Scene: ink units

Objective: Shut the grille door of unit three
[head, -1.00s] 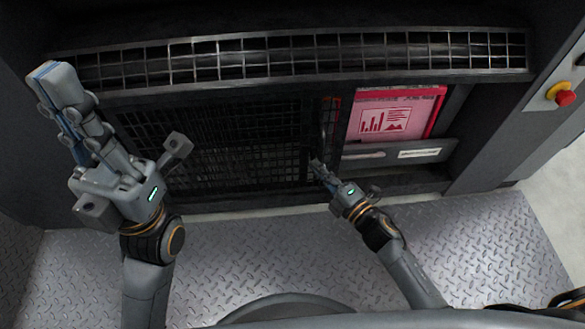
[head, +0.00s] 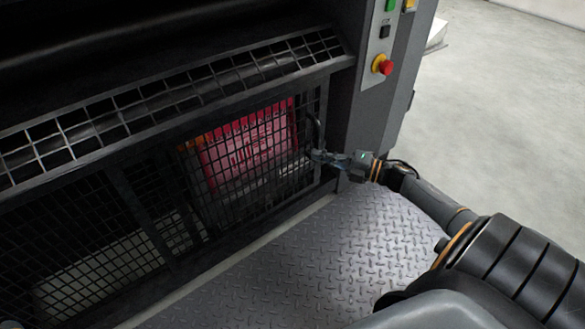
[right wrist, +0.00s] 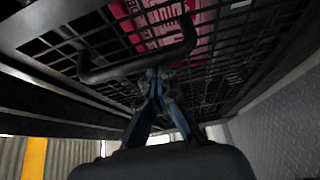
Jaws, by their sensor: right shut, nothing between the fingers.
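The black grille door (head: 240,165) spans the front opening in the head view, and its mesh also shows in the right wrist view (right wrist: 230,45). It lies in front of a pink-red panel (head: 247,146). Its right edge is close beside the grey side column. A dark bar handle (head: 316,128) is at that right end, and it is large in the right wrist view (right wrist: 105,70). My right gripper (head: 319,156) is shut and empty at the handle's lower end; its fingertips (right wrist: 157,82) are close to the bar, contact unclear. My left gripper is out of view.
A side column (head: 372,95) carries a red stop button (head: 382,65) and a green button. A slanted mesh guard (head: 150,100) runs above the door. The tread-plate floor (head: 330,250) in front is clear, with open concrete floor at the right.

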